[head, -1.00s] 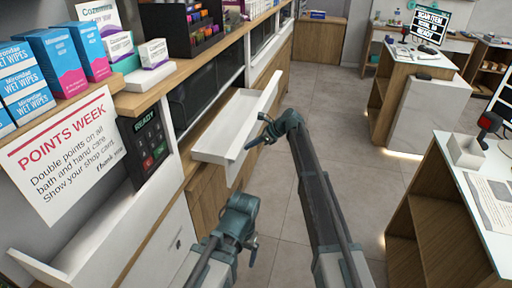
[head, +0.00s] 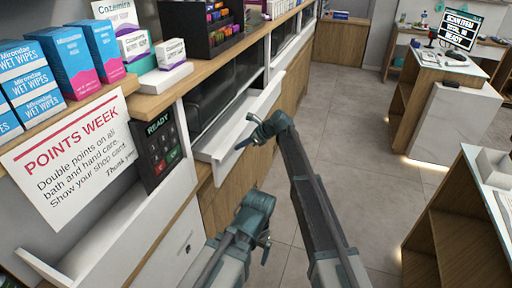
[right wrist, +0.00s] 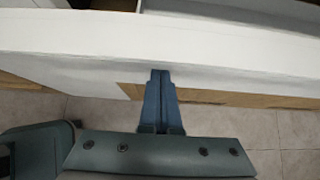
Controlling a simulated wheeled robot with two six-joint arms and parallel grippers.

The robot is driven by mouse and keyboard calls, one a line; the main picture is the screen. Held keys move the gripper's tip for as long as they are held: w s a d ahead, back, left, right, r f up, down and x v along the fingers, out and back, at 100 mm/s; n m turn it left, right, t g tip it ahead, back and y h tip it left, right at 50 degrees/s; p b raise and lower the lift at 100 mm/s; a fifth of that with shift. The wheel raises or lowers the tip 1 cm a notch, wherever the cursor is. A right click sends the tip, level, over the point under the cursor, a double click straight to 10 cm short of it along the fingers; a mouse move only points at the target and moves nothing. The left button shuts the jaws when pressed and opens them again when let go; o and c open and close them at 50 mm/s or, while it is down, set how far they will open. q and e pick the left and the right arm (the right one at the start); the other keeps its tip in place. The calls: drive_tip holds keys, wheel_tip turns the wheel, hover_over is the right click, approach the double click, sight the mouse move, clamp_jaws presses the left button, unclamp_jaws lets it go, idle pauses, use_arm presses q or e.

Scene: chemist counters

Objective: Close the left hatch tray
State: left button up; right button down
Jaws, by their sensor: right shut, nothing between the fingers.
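The left hatch tray (head: 222,143) is a long white tray sticking out of the counter, below a dark hatch window, in the middle of the head view. It is partly out, with a strip of its inside showing. My right gripper (head: 247,139) is shut and empty, at the tray's outer front wall. In the right wrist view, the shut fingertips (right wrist: 160,72) meet the lower part of the white front panel (right wrist: 200,52) and seem to touch it. My left gripper (head: 265,250) hangs low near the counter front, apart from the tray; its jaws are too small to judge.
A card keypad (head: 160,148) and a points poster (head: 68,155) are on the counter front, left of the tray. A white trough (head: 120,235) lies below them. Boxes (head: 65,60) stand on the wooden ledge. The tiled floor (head: 350,150) to the right is clear.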

drive_tip(key=a, duration=0.3)
drive_tip(key=w+a, duration=0.1)
drive_tip(key=a, duration=0.2)
drive_tip(key=w+a, duration=0.1)
drive_tip(key=a, duration=0.1)
drive_tip(key=shift+w+a, duration=0.15)
drive_tip(key=shift+a, duration=0.25)
drive_tip(key=shift+a+r, duration=0.1)
drive_tip(key=shift+a, duration=0.15)
